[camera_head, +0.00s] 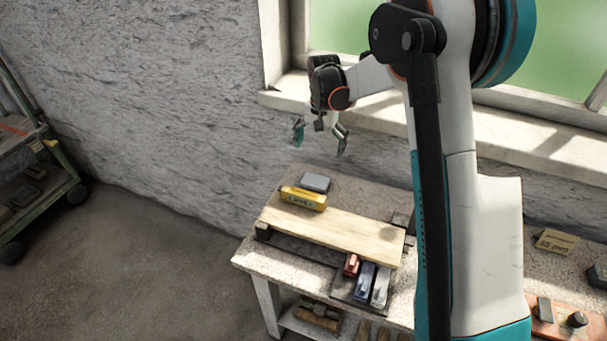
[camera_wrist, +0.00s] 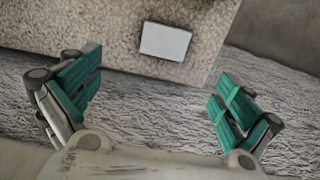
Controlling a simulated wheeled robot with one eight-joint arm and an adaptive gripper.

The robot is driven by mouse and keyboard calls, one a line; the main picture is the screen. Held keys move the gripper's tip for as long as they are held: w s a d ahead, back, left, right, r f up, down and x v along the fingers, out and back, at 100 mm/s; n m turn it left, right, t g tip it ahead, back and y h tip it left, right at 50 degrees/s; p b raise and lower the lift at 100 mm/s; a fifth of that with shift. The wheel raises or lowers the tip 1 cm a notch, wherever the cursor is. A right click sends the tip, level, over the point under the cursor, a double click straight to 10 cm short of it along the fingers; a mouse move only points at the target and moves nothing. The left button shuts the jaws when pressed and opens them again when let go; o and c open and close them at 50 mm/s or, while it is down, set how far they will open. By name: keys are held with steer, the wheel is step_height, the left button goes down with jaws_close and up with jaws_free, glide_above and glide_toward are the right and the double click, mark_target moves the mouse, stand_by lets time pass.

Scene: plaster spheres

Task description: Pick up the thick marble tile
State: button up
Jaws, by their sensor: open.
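A pale grey rectangular block that looks like the thick marble tile (camera_head: 315,182) lies flat near the back of the workbench, just behind a yellow box. In the wrist view the tile (camera_wrist: 166,42) is at the upper middle, on the speckled bench top, with nothing covering it. My gripper (camera_head: 320,139) is above the back of the bench, near the wall and higher than the tile, apart from it. In the wrist view its two teal-padded fingers (camera_wrist: 158,98) are spread wide with nothing between them.
The yellow box (camera_head: 303,198) is close in front of the tile. A wooden board (camera_head: 330,233) spans the bench (camera_head: 248,255). Red, blue and grey clamp-like items (camera_head: 366,278) lie in front. The rough wall and window sill (camera_head: 385,122) are behind my gripper.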

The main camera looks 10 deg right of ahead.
steer(key=b, duration=0.3)
glide_above(315, 181)
steer(key=f, duration=0.9)
steer(key=shift+d+f, duration=0.15)
steer(key=shift+d, duration=0.05)
steer(key=shift+w+a+f+b, duration=0.1)
steer(key=shift+f+b, duration=0.85)
steer(key=shift+f, duration=1.7)
steer(key=c, duration=1.4)
